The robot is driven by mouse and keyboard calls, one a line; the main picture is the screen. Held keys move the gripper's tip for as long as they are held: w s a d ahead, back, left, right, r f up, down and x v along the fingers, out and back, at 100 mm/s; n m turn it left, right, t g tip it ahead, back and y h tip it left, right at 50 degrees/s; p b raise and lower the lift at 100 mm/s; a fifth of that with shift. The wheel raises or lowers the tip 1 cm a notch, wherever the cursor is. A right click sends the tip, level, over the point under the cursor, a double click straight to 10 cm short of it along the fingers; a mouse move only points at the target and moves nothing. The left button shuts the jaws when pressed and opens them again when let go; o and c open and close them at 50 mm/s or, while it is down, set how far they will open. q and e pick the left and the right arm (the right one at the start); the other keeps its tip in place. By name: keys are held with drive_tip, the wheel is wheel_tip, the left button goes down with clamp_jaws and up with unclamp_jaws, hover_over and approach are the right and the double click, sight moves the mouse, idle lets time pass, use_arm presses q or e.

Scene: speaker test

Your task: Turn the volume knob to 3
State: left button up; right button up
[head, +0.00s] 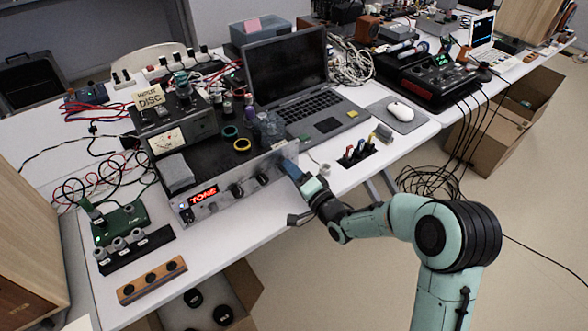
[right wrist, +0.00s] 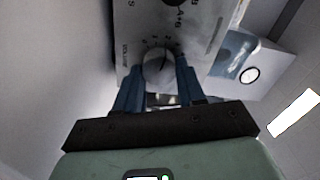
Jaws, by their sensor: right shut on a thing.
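A grey amplifier (head: 222,207) with a red lit "TONE" display (head: 203,195) stands at the front edge of the white table. The volume knob (right wrist: 157,66) sits on its front panel, with the word "VOLUME" and small numbers around it. My right gripper (right wrist: 160,72) has its blue fingers on both sides of this knob and is shut on it. In the head view the right gripper (head: 289,170) covers the right end of the panel and hides the knob. The knob's exact setting is too small to read. My left gripper is not in view.
Other dark knobs (head: 237,190) sit on the panel left of my right gripper. A laptop (head: 290,70) stands behind the amplifier, and a mouse (head: 400,111) lies at its right. Cables (head: 430,182) hang off the table's right side.

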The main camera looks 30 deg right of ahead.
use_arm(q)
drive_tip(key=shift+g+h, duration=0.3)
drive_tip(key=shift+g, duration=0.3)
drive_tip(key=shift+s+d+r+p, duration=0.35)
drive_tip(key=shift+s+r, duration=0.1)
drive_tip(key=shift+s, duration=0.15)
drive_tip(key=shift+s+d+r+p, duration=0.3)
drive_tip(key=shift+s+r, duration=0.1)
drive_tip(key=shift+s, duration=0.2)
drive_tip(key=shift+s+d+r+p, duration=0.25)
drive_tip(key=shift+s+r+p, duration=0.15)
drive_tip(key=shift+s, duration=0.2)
use_arm(e)
drive_tip(key=shift+f+m, duration=0.15)
drive_tip(key=shift+m, duration=2.35)
drive_tip(key=shift+a, duration=0.1)
drive_tip(key=o, duration=1.1)
drive_tip(key=shift+c, duration=0.2)
drive_tip(key=shift+s, duration=0.15)
